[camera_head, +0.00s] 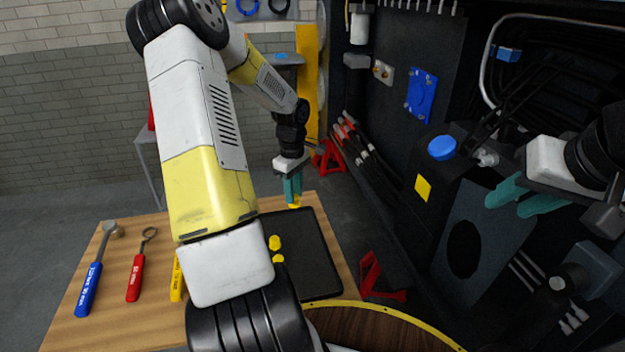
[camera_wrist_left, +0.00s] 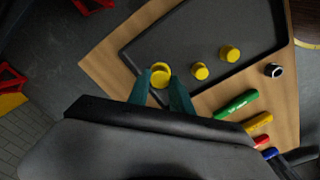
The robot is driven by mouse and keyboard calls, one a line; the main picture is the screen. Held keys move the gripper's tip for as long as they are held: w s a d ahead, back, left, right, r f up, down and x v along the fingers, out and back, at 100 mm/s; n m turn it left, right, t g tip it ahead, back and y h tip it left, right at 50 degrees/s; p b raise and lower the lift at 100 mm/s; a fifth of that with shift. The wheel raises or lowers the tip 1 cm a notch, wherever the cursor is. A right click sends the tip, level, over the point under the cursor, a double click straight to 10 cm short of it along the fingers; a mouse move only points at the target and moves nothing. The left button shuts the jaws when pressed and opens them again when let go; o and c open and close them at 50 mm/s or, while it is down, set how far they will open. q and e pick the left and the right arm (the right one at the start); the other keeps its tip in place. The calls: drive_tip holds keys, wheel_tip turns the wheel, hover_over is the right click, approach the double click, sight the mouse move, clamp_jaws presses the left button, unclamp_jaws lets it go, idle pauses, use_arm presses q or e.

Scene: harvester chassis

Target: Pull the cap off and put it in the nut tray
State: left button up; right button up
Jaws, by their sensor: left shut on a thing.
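My left gripper (camera_head: 292,190) is shut on a yellow cap (camera_head: 294,205) and holds it over the upper part of the black tray (camera_head: 318,270). The left wrist view shows the same cap (camera_wrist_left: 160,75) between the teal fingertips (camera_wrist_left: 160,84), close to the tray's edge (camera_wrist_left: 127,58); its exact height is hard to tell. Two other yellow caps (camera_wrist_left: 200,71) (camera_wrist_left: 229,53) lie in the tray, apart from the held one. My right gripper (camera_head: 508,204) is open and empty, with its fingers apart, in front of the chassis at the right.
The tray lies on a wooden table (camera_head: 110,290) with a blue-handled hammer (camera_head: 90,285) and a red-handled tool (camera_head: 136,275). The chassis at the right carries a blue cap (camera_head: 442,148). A round wooden top (camera_head: 375,330) is at the bottom. Red stands (camera_head: 375,280) are on the floor.

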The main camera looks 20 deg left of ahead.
use_arm(q)
drive_tip(key=shift+f, duration=4.3)
drive_tip(key=o, duration=1.1)
drive_tip(key=shift+c, duration=0.2)
drive_tip(key=shift+r, duration=0.1)
wheel_tip(320, 180, up, 7)
drive_tip(key=shift+f, duration=0.1)
drive_tip(key=shift+r, duration=0.45)
